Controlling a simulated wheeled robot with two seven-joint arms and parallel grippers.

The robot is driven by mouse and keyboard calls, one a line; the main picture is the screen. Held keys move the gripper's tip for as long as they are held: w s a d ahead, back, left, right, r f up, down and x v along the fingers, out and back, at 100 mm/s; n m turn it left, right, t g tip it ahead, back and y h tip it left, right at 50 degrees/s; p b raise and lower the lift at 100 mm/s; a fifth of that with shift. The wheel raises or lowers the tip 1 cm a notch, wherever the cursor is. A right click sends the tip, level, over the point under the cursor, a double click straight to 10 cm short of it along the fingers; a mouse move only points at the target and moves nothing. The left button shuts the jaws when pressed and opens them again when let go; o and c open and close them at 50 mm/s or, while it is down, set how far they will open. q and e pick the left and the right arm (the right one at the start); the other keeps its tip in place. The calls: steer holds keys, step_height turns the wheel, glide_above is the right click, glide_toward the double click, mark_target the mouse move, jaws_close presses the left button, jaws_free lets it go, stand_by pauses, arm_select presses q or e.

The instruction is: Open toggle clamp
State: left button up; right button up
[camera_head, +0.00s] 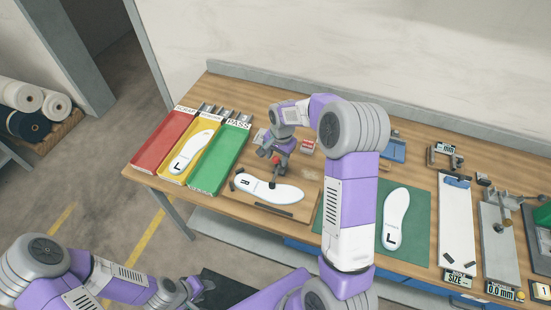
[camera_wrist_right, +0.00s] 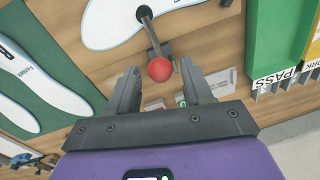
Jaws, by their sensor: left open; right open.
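The toggle clamp shows in the right wrist view as a dark lever (camera_wrist_right: 149,30) with a red ball knob (camera_wrist_right: 160,68). Its arm reaches over a white insole (camera_wrist_right: 108,22). In the head view the red knob (camera_head: 276,160) sits at the upper edge of the insole (camera_head: 268,189) marked R, partly hidden by my right gripper (camera_head: 280,152). In the right wrist view my right gripper (camera_wrist_right: 158,78) is open, one finger on each side of the knob, with gaps visible. I cannot tell their depth difference. My left gripper (camera_head: 195,290) is open at the lower left, away from the table.
Red (camera_head: 163,142), yellow (camera_head: 190,155) and green (camera_head: 220,160) trays stand left of the clamp, the yellow one holding an insole marked L. A green mat (camera_head: 415,215) with another L insole lies to the right. Gauges and fixtures (camera_head: 497,240) occupy the far right.

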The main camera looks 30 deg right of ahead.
steer(key=shift+w+f, duration=0.15)
steer(key=shift+f, duration=1.35)
jaws_close()
